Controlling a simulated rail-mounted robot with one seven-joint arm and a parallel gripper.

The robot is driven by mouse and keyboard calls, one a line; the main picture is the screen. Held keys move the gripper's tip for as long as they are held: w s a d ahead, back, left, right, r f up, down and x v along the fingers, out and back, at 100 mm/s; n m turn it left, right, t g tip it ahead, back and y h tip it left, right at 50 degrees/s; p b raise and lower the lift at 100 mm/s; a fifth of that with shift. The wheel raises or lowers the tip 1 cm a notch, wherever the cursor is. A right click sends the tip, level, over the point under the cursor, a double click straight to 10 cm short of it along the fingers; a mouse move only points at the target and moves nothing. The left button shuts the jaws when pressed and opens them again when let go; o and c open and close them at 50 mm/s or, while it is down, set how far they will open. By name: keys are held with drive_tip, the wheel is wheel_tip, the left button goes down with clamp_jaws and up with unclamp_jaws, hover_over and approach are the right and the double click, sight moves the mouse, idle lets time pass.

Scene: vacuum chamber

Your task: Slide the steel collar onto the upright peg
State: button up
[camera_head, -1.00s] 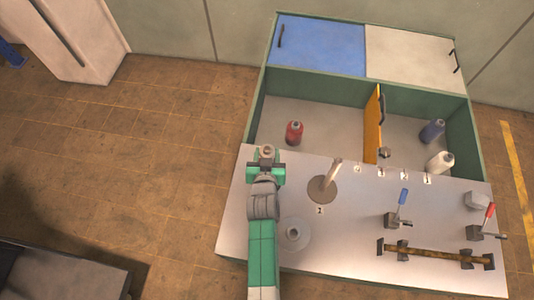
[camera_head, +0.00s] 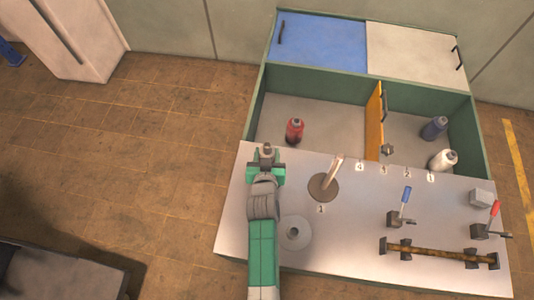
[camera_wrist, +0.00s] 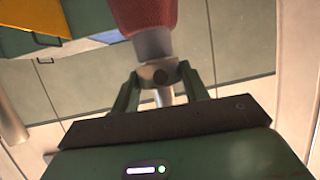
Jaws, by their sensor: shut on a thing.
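My gripper (camera_head: 266,158) is over the left part of the work table. In the wrist view my gripper (camera_wrist: 160,74) is shut on a small grey steel collar (camera_wrist: 158,76) with a dark round hole. In the head view the collar (camera_head: 267,148) shows at the gripper's far end. The upright peg (camera_head: 333,171) is a pale rod on a round brown base (camera_head: 322,188), to the right of the gripper and apart from the collar. A pale rod (camera_wrist: 12,122) at the left edge of the wrist view may be the peg.
A red bottle (camera_head: 294,130) stands beyond the gripper. A grey disc with a hub (camera_head: 294,233) lies beside my arm. An orange door (camera_head: 374,122) stands open behind the peg. Lever clamps (camera_head: 396,218) and a brown bar (camera_head: 437,254) occupy the table's right side.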

drive_tip(key=o, duration=1.2)
drive_tip(key=shift+f, duration=0.1)
drive_tip(key=p+v, duration=0.2)
drive_tip(key=v, duration=0.5)
drive_tip(key=shift+s+r, duration=0.25)
drive_tip(key=shift+s, duration=0.1)
